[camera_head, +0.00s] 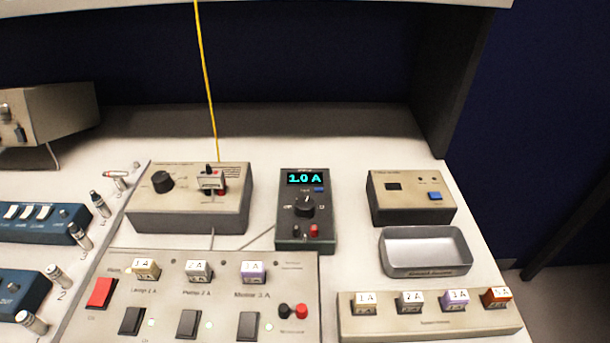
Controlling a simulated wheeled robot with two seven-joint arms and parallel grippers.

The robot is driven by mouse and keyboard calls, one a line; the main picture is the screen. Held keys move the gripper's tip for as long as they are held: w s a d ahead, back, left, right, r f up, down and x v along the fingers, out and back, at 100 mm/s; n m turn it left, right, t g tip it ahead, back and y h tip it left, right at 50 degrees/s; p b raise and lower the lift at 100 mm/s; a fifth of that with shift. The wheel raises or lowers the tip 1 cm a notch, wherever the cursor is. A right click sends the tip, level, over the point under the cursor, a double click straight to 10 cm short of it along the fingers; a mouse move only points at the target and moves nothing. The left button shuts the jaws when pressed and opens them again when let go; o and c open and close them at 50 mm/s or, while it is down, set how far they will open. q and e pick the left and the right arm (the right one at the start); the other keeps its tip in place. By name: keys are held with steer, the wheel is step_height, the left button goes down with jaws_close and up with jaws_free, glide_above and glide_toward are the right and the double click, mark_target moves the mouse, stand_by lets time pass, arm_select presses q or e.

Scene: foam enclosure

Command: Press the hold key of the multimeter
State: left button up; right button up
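The multimeter (305,215) is a dark grey upright-faced box in the middle of the bench. Its lit display (304,178) reads 1.0 A in cyan. A small blue key (319,190) sits just under the display at the right, with a tiny label beside it that is too small to read. Below it are a round black dial (304,206) and a black and a red jack. Neither of my grippers is in view, and nothing touches the multimeter.
A beige box with a knob (190,200) and yellow cable stands left. A box with a blue button (411,196) and a metal tray (426,251) are right. A fuse rack (430,322) and switch panel (210,265) lie in front. A shelf edge overhangs the back.

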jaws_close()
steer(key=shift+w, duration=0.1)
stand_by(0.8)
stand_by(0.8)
